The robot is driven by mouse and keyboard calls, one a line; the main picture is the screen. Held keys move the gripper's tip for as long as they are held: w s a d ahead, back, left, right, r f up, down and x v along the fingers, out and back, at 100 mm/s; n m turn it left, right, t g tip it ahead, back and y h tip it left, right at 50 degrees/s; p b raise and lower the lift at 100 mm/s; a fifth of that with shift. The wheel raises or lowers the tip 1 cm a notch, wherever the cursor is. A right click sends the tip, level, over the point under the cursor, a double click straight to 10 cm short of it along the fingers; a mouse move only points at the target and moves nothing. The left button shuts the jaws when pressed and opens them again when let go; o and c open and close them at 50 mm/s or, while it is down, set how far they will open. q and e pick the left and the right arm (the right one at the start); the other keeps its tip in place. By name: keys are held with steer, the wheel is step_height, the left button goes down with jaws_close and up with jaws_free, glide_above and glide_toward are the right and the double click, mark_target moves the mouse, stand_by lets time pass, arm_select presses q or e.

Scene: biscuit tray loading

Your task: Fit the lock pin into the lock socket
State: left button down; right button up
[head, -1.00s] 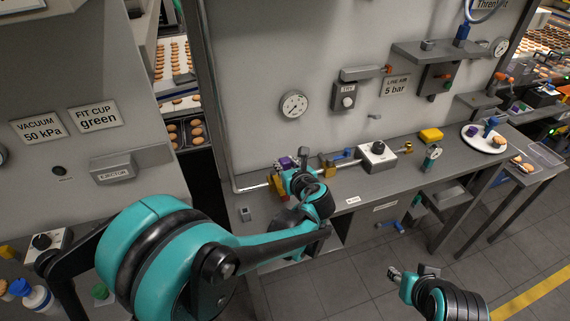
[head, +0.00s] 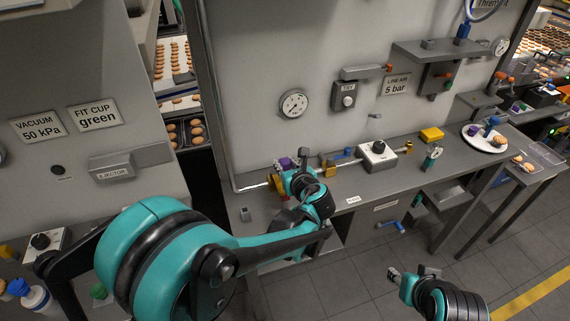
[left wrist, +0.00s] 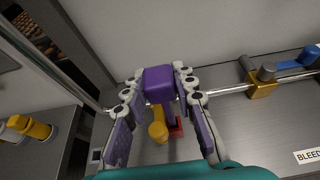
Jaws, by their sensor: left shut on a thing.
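My left gripper (head: 291,165) is at the pipe on the left part of the bench. It is shut on a purple block (left wrist: 158,84), which I take as the lock pin; a bit of purple (head: 285,162) shows beside the gripper in the head view. In the left wrist view a narrower purple part runs below the block, close to a red piece (left wrist: 176,128) and a yellow lever-like part (left wrist: 158,130). I cannot tell whether they touch. The lock socket is not clearly identifiable. My right gripper (head: 409,272) is low at the right, away from the bench; its jaw state is unclear.
A brass fitting (left wrist: 262,88) with a blue lever (left wrist: 296,65) sits on the pipe to the right. A white box with a black knob (head: 377,156), a yellow block (head: 431,134) and a white plate (head: 485,143) stand further right. The wall is close behind.

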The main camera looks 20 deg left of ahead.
arm_select(q)
steer(key=shift+f+b, duration=1.95)
steer(key=shift+f, duration=0.3)
steer(key=c, duration=1.2)
jaws_free()
steer(key=shift+o, duration=0.2)
steer(key=v, duration=1.2)
